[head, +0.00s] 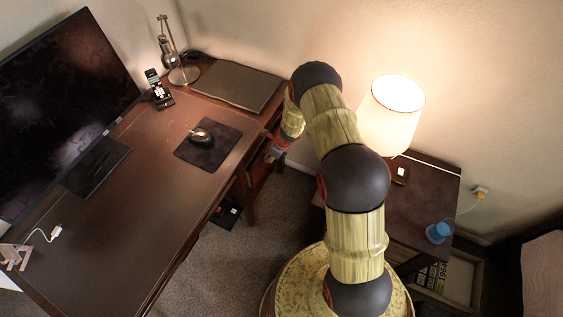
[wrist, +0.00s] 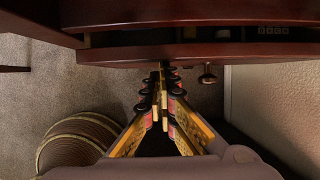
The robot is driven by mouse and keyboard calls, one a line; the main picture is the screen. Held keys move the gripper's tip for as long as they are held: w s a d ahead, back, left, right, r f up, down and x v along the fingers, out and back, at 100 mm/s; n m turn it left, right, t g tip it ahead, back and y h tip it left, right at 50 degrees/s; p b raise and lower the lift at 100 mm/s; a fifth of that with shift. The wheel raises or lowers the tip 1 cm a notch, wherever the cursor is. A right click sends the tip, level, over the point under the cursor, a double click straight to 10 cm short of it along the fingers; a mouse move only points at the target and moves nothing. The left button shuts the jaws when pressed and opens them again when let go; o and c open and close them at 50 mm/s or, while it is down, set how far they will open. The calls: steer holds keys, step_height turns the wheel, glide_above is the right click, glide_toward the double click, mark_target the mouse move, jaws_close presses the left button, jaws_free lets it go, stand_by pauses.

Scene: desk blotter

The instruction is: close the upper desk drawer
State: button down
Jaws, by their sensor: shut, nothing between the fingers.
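The upper desk drawer shows in the wrist view as a dark reddish-brown front (wrist: 230,50) across the top. A dark gap with small items inside lies between this front and the desk edge (wrist: 200,13), so the drawer stands partly open. In the head view the drawer (head: 260,172) is mostly hidden by my arm, below the desk's right end. My gripper (wrist: 164,68) is shut and empty, its fingertips at the drawer front's outer side. I cannot tell whether they touch it. In the head view my gripper (head: 271,156) is beside the desk, partly hidden.
The desk top (head: 150,190) holds a monitor (head: 65,90), a mouse on a pad (head: 208,146), a blotter (head: 236,85) and a metal lamp (head: 183,74). A side table (head: 425,195) with a lit lamp (head: 392,112) and blue cup (head: 438,233) stands right. Carpet (head: 225,265) lies between.

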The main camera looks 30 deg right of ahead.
mark_target(261, 155)
steer(key=shift+w+a+p, duration=0.45)
steer(key=shift+w+a, duration=0.6)
steer(key=shift+w, duration=0.3)
steer(key=shift+r, duration=0.1)
steer(key=shift+r, duration=0.35)
steer(key=p+v, duration=0.6)
steer(key=v, duration=0.3)
steer(key=shift+s+d, duration=0.2)
